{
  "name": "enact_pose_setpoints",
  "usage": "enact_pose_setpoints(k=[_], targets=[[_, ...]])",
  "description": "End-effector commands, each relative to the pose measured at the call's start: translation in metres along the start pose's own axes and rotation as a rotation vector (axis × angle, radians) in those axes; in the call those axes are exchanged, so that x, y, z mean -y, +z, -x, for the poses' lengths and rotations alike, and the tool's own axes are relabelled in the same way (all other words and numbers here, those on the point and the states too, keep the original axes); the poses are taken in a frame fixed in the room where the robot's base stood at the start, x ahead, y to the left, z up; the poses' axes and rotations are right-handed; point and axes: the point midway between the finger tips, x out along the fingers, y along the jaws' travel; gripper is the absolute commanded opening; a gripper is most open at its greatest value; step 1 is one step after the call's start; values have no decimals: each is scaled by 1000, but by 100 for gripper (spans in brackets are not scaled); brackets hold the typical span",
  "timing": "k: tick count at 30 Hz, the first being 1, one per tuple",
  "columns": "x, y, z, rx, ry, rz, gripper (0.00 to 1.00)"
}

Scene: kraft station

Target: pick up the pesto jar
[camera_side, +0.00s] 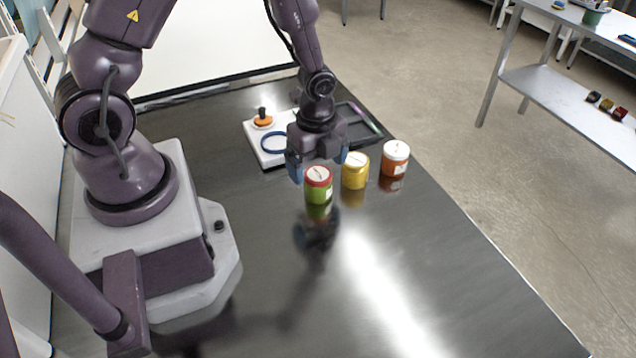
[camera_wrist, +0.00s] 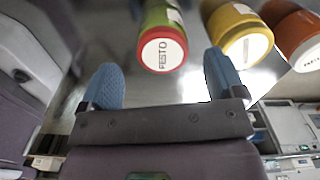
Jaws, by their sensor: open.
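The pesto jar (camera_side: 318,187) is green with a red rim and a white lid label, and stands upright on the dark metal table. In the wrist view its lid (camera_wrist: 162,53) reads "PESTO" and lies ahead of and between my fingertips. My gripper (camera_side: 318,168) is open, with its blue fingers spread, just above and behind the jar in the side view. In the wrist view my gripper (camera_wrist: 165,80) holds nothing between its fingers. I cannot tell the exact height gap.
A yellow jar (camera_side: 355,172) stands close to the right of the pesto jar, near my right finger. An orange-red jar (camera_side: 395,160) is further right. A white board (camera_side: 254,137) with a blue ring (camera_side: 274,143) and a dark tray (camera_side: 366,124) lie behind. The table's front is clear.

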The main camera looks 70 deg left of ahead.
Motion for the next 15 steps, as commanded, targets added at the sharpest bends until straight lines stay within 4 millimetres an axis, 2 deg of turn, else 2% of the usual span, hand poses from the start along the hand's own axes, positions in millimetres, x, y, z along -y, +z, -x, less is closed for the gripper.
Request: enact_pose_setpoints(k=[9,15], targets=[[2,1,-42,1,5,0,88],[3,2,-50,0,0,1,88]])
